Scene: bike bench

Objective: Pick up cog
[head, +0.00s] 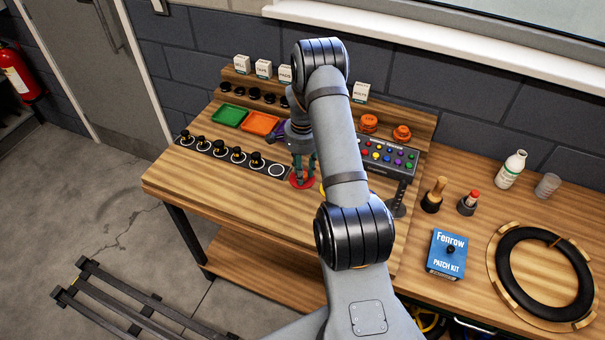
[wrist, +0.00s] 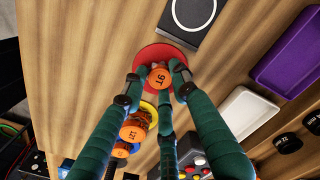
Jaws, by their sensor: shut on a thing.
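The cog shows as an orange numbered cap (wrist: 160,78) above a red disc (wrist: 158,54) in the wrist view. I cannot tell whether cap and disc are one piece. My three-fingered gripper (wrist: 158,82) is shut around the orange cap, its green fingers on several sides. In the head view my gripper (head: 302,168) points down over the red disc (head: 302,182) at the bench's middle. The disc appears at bench level; whether it is lifted is unclear. A similar orange piece (wrist: 134,130) with a yellow disc stands beside it, and another with a blue disc lies beyond.
A dark strip (head: 225,155) with black knobs ends in a bare white ring (head: 277,171) left of my gripper. Green (head: 229,116) and orange trays (head: 260,123) sit behind. A button panel (head: 388,155) stands right. The front left bench top is clear.

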